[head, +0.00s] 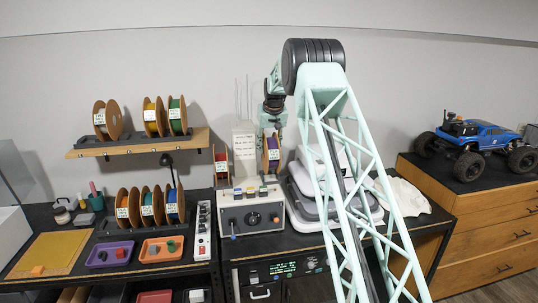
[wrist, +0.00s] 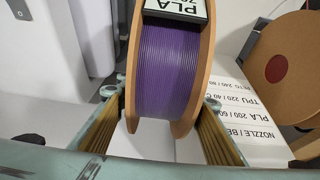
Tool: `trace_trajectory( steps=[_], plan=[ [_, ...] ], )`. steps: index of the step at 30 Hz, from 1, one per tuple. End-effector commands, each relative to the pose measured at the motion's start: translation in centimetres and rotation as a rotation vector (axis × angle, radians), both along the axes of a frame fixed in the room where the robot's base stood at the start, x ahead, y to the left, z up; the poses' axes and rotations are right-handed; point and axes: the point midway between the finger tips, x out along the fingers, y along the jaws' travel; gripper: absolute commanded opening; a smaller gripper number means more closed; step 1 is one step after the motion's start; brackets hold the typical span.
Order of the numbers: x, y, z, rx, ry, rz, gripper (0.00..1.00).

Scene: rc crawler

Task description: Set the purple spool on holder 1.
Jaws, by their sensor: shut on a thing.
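The purple spool (head: 272,155) has tan flanges and a white label reading PLA. In the wrist view the purple spool (wrist: 165,75) stands upright between the fingers of my gripper (wrist: 160,100), which is shut on it. In the head view my gripper (head: 273,127) is above the spool, at the right of a white box with a text sheet (head: 245,150). I cannot make out which part is holder 1, or whether the spool touches anything below.
A red spool (head: 221,167) stands left of the white box. A control box (head: 250,213) with a lever is in front. White and grey stacked housings (head: 303,190) are close on the right. Several spools stand on the wall shelf (head: 140,144) and the left bench.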

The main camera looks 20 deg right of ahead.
Motion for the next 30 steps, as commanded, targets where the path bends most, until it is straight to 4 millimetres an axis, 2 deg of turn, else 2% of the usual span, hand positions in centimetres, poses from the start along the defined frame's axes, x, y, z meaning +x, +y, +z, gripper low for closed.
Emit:
trace_trajectory(
  steps=[10, 30],
  plan=[
    [0.0, 0.0, -2.9, 0.000, -0.001, 0.000, 0.09],
    [0.1, 0.0, -3.6, 0.000, -0.002, 0.000, 0.09]
  ],
)
